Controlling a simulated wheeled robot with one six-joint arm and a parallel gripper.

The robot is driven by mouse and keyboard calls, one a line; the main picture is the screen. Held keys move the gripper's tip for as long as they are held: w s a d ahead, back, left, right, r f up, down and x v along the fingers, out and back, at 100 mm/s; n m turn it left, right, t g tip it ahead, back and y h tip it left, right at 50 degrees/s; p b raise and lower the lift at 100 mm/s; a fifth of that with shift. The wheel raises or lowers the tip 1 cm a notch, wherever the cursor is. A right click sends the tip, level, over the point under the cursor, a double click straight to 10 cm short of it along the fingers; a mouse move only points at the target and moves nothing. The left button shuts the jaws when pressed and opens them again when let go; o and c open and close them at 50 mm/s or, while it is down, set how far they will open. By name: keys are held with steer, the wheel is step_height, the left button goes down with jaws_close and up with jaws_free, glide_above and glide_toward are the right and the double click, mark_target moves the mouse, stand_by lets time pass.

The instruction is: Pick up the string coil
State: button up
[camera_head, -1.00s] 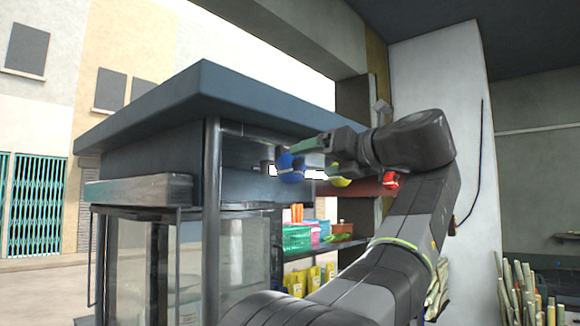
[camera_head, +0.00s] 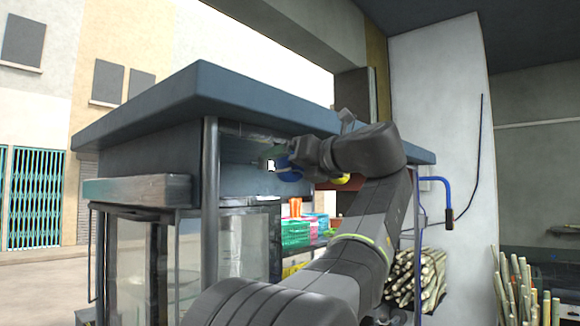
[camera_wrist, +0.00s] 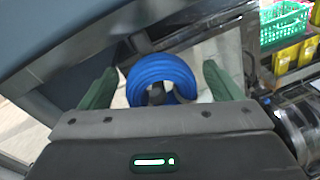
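The string coil is a blue ring of several windings (camera_wrist: 162,72), seen in the upper middle of the wrist view. A dark peg-like piece shows in its opening. In the head view, part of the blue coil (camera_head: 288,168) shows under the roof edge of the stall, partly hidden by my gripper. My gripper (camera_wrist: 160,68) is open, its green fingers spread on the left and right of the coil, with gaps visible on both sides. In the head view, my gripper (camera_head: 298,158) is beside the coil, and its fingers are hard to make out.
The dark stall roof (camera_head: 203,85) is close above my gripper. A metal post (camera_head: 210,200) stands to the left. A yellow item (camera_head: 343,179) is just right of the coil. A green basket (camera_wrist: 284,22) and yellow packets (camera_wrist: 309,50) are at the right.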

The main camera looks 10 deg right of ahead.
steer(key=c, duration=0.9)
steer(key=shift+r, duration=0.2)
steer(key=shift+r, duration=0.45)
steer(key=f+b+v, duration=0.1)
steer(key=b+v, duration=0.2)
steer(key=v, duration=1.5)
